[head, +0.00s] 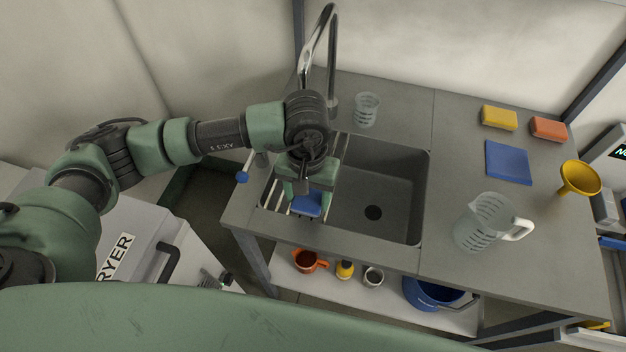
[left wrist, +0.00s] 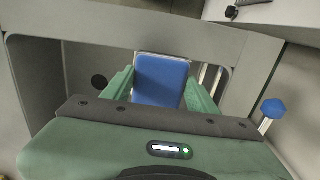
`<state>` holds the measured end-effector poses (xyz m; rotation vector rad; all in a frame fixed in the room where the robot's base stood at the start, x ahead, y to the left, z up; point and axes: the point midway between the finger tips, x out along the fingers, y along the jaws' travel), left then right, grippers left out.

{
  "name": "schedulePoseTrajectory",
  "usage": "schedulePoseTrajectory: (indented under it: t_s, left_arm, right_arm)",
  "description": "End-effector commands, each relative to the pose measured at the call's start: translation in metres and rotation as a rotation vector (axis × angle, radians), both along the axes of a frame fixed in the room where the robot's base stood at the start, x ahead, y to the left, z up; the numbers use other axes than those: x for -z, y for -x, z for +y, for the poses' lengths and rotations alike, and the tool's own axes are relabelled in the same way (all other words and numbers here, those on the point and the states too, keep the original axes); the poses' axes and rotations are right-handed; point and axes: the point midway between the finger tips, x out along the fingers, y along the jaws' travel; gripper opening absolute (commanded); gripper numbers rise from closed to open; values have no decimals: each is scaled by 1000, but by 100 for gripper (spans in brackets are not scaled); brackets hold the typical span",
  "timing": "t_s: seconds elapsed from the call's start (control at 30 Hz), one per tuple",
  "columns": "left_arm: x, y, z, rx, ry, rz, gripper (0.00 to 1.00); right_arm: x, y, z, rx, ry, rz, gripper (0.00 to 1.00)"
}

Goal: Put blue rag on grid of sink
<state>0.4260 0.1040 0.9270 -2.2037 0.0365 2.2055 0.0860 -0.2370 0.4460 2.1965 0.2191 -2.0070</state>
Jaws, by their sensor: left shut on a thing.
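The blue rag (head: 307,208) is between the fingers of my left gripper (head: 308,190), over the left part of the sink (head: 420,170). In the left wrist view the rag (left wrist: 160,80) shows as a flat blue piece between the green fingers. The gripper is shut on it. The grid (head: 273,194), a rack of pale bars, lies at the left side of the sink, below and beside the gripper and partly hidden by it. I cannot tell whether the rag touches the grid. My right gripper is not in view.
A tall faucet (head: 331,60) rises behind the sink, near my left wrist. A beaker (head: 366,109), a jug (head: 487,222), yellow (head: 499,118) and orange (head: 548,129) sponges, a flat blue square (head: 508,162) and a yellow funnel (head: 579,178) stand to the right. The sink's right part is empty.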

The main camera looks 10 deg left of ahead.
Motion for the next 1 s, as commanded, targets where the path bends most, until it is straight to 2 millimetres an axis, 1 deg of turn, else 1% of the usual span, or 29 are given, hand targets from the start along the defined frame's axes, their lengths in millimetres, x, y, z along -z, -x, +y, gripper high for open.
schedulePoseTrajectory:
  t_s: [0.03, 0.1, 0.23, 0.37, 0.57, 0.63, 0.87, 0.97, 1.0]
  left_arm:
    - [-4, -12, -1, -4, -1, 2, 26]
    - [-3, -24, -1, -2, 0, 1, 26]
    - [-1, -38, -2, 0, 0, 0, 26]
    - [4, -40, -1, 1, 0, 3, 26]
    - [29, -39, -1, 0, 0, 5, 26]
    - [35, -39, -2, 1, 1, 2, 26]
    - [37, -40, -1, 1, 0, 0, 26]
    - [40, -40, -1, 2, 0, -1, 26]
    - [39, -40, -1, 2, 0, 0, 64]
  right_arm:
    - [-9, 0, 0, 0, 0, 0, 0]
    - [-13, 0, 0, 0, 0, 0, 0]
    - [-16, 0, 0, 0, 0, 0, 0]
    - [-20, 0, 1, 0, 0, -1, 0]
    - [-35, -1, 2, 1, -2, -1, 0]
    - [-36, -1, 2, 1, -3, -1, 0]
    - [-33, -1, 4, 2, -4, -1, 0]
    - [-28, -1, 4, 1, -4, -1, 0]
    - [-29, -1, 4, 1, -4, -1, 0]
